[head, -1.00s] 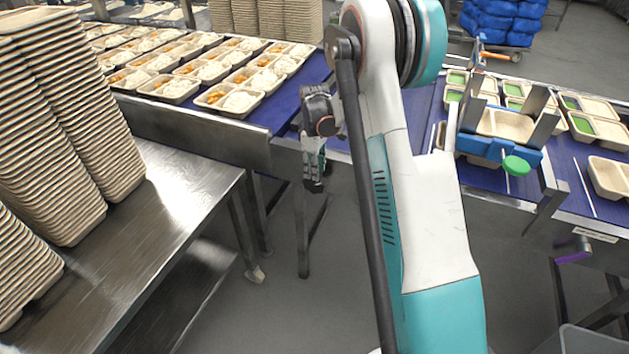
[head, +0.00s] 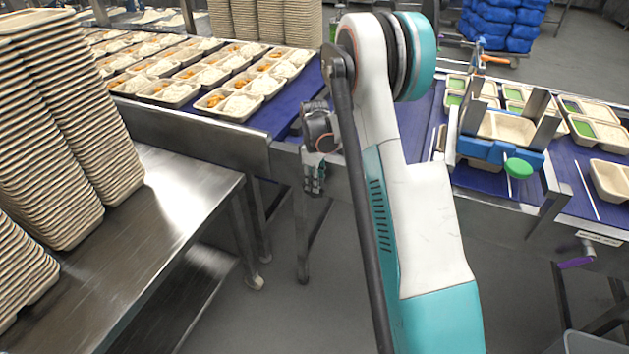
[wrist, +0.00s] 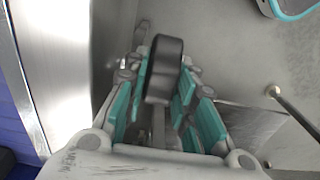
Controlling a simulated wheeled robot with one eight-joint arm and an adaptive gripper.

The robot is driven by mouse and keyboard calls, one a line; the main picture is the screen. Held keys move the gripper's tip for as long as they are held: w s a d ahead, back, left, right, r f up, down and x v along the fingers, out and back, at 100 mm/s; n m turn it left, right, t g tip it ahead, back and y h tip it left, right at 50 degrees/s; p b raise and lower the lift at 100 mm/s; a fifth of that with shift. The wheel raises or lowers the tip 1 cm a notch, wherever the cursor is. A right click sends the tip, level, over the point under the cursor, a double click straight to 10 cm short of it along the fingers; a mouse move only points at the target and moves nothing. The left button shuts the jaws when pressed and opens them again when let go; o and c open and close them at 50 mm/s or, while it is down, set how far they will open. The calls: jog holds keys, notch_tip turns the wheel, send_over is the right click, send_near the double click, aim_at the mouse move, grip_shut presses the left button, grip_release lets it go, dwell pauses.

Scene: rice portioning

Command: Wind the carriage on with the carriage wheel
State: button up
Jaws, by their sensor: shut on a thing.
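My gripper (head: 314,188) hangs fingers down at the front edge of the conveyor, left of my arm. In the wrist view my gripper (wrist: 160,105) has its teal pads on both sides of a dark rounded grip, which looks like the handle of the carriage wheel (wrist: 164,68). It is shut on this grip. The rest of the wheel is hidden by the fingers and cannot be made out in the head view. A blue carriage-like frame (head: 490,152) with a green knob (head: 518,168) stands over the belt on the right, around a tray.
Filled trays (head: 240,104) cover the blue belt on the left. Tall stacks of empty trays (head: 85,130) stand on a steel table (head: 185,200) at the left. Green-filled trays (head: 590,128) lie on the right. A purple-handled lever (head: 577,262) juts out below the belt's right side.

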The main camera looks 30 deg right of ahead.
jog(key=shift+w, duration=0.1)
jog(key=shift+w+a+g+h, duration=0.25)
jog(key=shift+g+h, duration=0.45)
jog(key=shift+g, duration=0.2)
jog(key=shift+w+a+f+g+h+b, duration=0.1)
jog(key=shift+w+g+h+b, duration=0.05)
jog(key=shift+g+h, duration=0.5)
jog(key=shift+w+a+f+g+h+b, duration=0.15)
jog(key=shift+g+h, duration=0.3)
jog(key=shift+g, duration=0.4)
jog(key=o, duration=0.8)
jog(key=v, duration=1.2)
jog(key=shift+a, duration=0.1)
jog(key=shift+o, duration=0.5)
